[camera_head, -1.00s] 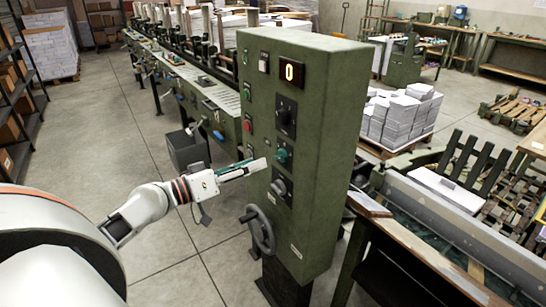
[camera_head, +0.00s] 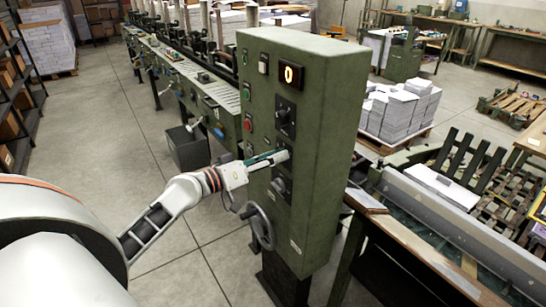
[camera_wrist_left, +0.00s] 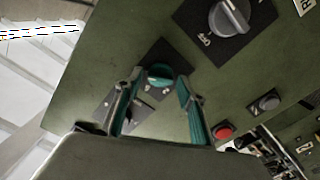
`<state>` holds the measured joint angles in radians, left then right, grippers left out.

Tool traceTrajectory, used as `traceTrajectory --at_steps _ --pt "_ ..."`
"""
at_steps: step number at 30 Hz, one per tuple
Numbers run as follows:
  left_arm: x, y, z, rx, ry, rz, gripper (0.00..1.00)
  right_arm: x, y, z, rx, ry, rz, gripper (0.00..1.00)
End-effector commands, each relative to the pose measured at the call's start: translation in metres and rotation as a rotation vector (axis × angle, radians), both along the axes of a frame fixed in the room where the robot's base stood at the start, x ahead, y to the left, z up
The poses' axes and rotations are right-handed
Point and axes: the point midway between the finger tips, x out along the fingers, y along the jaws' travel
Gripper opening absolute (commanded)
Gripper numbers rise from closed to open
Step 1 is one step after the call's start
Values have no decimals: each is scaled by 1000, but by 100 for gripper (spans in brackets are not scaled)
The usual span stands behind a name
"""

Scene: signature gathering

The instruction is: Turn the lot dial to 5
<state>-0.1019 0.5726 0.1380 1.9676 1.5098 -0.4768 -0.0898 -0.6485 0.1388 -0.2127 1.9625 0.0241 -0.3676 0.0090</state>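My left gripper (camera_head: 284,156) is at the panel between these two dials. In the left wrist view, a teal knob (camera_wrist_left: 159,74) on a black plate shows between the teal fingers (camera_wrist_left: 160,88), which are apart. I cannot tell whether they touch it. A larger grey dial (camera_wrist_left: 230,17) is at the top right there. No label is readable enough to tell which is the lot dial. My right gripper is out of view.
A handwheel (camera_head: 262,228) sticks out of the cabinet below the gripper. A red button (camera_head: 248,125) and other buttons line the panel's left edge. A long machine line runs behind at left, and a bench (camera_head: 376,205) stands at right. Open floor lies at left.

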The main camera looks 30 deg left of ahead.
Motion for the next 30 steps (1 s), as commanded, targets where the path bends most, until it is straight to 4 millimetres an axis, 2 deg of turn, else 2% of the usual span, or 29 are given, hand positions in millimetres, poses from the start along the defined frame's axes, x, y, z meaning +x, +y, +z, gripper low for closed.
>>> traceTrajectory --at_steps 1,3,17,30 --pt "0 0 0 0 0 0 22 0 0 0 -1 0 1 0" --pt "0 0 0 0 0 0 5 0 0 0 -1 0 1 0" --pt "0 1 1 -61 25 0 5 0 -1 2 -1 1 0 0" --pt "1 2 1 -389 159 0 5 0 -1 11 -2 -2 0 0"
